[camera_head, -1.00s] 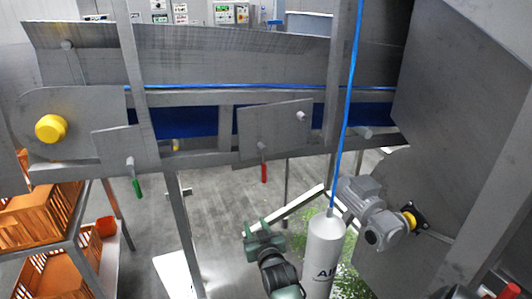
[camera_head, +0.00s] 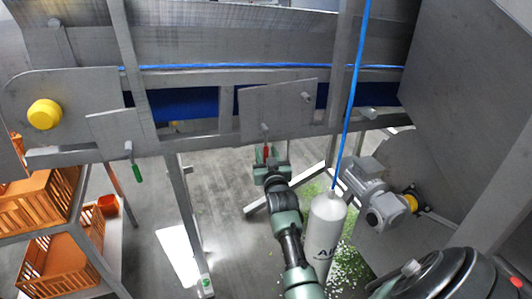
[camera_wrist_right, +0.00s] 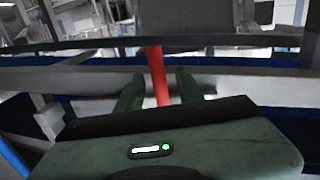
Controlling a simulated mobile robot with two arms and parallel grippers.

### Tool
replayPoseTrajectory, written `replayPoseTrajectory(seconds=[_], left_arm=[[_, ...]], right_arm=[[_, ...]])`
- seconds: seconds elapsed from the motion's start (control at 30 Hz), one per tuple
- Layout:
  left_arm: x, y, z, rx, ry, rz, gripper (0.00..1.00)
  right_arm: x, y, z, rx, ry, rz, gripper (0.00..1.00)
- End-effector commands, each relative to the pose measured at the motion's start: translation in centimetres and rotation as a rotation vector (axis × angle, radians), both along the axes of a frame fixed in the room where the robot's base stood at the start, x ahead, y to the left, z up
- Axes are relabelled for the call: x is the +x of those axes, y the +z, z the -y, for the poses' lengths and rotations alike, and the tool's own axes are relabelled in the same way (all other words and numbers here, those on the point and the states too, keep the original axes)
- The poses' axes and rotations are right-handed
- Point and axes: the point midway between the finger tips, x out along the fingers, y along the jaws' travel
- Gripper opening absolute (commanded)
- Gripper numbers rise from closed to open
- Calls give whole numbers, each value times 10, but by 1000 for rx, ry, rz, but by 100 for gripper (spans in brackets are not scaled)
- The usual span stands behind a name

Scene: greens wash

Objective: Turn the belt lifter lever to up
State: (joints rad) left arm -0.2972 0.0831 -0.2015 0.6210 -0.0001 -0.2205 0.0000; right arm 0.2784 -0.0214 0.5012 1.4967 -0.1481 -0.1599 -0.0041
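A lever with a red handle (camera_head: 266,150) hangs down from a grey plate (camera_head: 280,112) on the conveyor's side. A lever with a green handle (camera_head: 137,172) hangs from another plate further left. I cannot read which one is the belt lifter lever. My right gripper (camera_head: 269,160) is at the red handle, reaching up from below. In the right wrist view the red handle (camera_wrist_right: 159,77) stands between the two open fingers (camera_wrist_right: 159,92), with gaps on both sides. The fingers partly hide the handle in the head view. My left gripper is out of view.
A white cylinder (camera_head: 325,232) with a blue hose (camera_head: 354,95) stands right of my right arm, close to it. A grey motor (camera_head: 373,190) is further right. Orange crates (camera_head: 52,258) stand on a rack at the left. A grey leg (camera_head: 186,225) stands left of the arm.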

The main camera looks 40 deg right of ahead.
Motion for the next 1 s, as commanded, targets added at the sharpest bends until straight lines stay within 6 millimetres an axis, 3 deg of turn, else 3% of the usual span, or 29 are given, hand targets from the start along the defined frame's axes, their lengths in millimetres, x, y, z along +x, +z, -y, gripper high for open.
replayPoseTrajectory(seconds=[0.17, 0.3, 1.0], left_arm=[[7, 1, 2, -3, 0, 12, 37], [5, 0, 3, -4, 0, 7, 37], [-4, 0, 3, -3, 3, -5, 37]], right_arm=[[0, 0, 0, 0, 0, 0, 37], [0, 0, 0, 0, 0, 0, 0], [0, 0, 0, 0, 0, -1, 0]])
